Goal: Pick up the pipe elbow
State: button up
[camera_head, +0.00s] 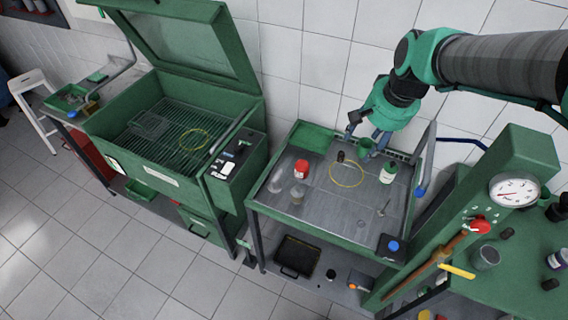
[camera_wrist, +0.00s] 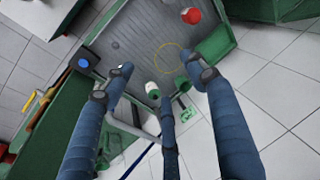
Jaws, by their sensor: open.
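A small green hollow piece (camera_head: 365,146) stands near the back edge of the metal work table, below my gripper. It looks like the pipe elbow, but its shape is too small to be sure. In the wrist view it (camera_wrist: 182,82) appears between my fingers, closer to the right one. In the head view my gripper (camera_head: 372,135) hangs over the back of the table, apparently above the piece. A short dark cylinder (camera_head: 340,156) stands to the left of it.
A green press (camera_head: 490,185) stands at right. The table's front middle is mostly clear.

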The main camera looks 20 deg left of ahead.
jog(key=w+a+f+g, duration=0.1)
jog(key=a+f, duration=0.8)
jog(key=a, duration=0.2)
jog(key=w+a+f+g, duration=0.1)
jog(key=a+f, duration=0.8)
jog(key=a, duration=0.3)
jog(key=shift+w+a+f+p, duration=0.2)
jog(key=shift+w+p, duration=0.1)
jog(key=shift+p, duration=0.1)
jog(key=shift+f, duration=0.1)
send_over(279, 174)
jog(key=d, duration=0.1)
jog(key=shift+d+f+b, duration=0.1)
jog(key=shift+f+b, duration=0.35)
jog(key=shift+f, duration=3.65)
jog(key=shift+a+f+b, duration=0.15)
jog(key=shift+a+f, duration=0.05)
jog(key=shift+f, duration=0.65)
jog(key=shift+a+f+b, duration=0.15)
jog(key=shift+f, duration=0.7)
jog(key=shift+a+f+b, duration=0.15)
jog(key=shift+a+f, duration=0.05)
jog(key=shift+f, duration=0.65)
